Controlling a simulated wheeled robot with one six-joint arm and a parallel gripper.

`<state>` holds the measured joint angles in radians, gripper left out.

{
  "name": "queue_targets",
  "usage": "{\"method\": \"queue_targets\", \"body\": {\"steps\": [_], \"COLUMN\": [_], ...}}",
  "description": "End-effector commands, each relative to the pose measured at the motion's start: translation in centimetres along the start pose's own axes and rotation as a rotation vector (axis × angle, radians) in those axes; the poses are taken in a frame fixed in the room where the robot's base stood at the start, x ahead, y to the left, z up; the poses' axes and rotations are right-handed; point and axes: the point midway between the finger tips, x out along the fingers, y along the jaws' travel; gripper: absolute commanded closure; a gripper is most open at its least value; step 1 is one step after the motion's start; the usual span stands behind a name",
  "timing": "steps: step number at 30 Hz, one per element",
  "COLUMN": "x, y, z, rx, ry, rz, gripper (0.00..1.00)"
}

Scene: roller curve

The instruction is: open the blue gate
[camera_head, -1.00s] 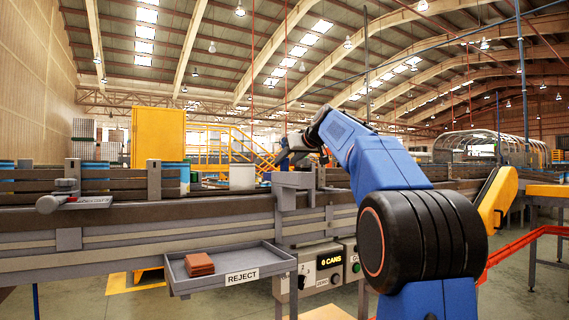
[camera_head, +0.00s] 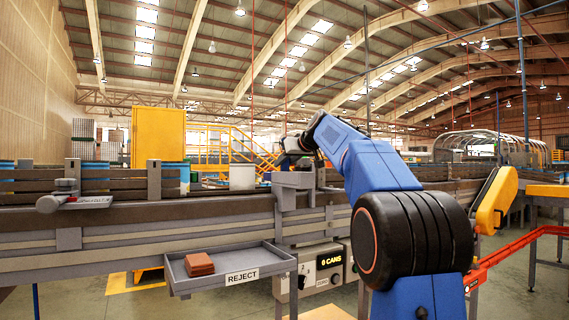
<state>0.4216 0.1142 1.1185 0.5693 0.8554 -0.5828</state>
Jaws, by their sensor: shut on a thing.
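My gripper (camera_head: 284,159) is at the far side of the conveyor, above the grey bracket (camera_head: 291,181) on its near rail. It is small and dark in this view and partly covered by my blue arm. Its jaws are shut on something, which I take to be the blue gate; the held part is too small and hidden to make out. No blue gate shows clearly apart from my arm.
A white can (camera_head: 242,177) stands on the conveyor (camera_head: 120,216) left of my gripper, with several blue-banded cans farther left. A grey REJECT tray (camera_head: 225,267) holding brown pieces (camera_head: 199,264) juts out in front. A control box (camera_head: 323,266) hangs beside it.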

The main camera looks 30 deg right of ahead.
Motion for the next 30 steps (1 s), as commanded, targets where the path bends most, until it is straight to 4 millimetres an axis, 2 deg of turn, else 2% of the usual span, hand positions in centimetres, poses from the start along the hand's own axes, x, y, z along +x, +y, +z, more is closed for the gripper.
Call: {"method": "queue_targets", "body": {"steps": [18,22,30], "x": [-9.4,-10.2,-10.4], "y": [0.1,0.0,0.0], "z": [3.8,4.2,4.3], "rx": [0.001,0.000,0.000], "ry": [0.000,0.000,-0.002], "rz": [0.002,0.001,0.001], "gripper": [1.00,1.00,1.00]}}
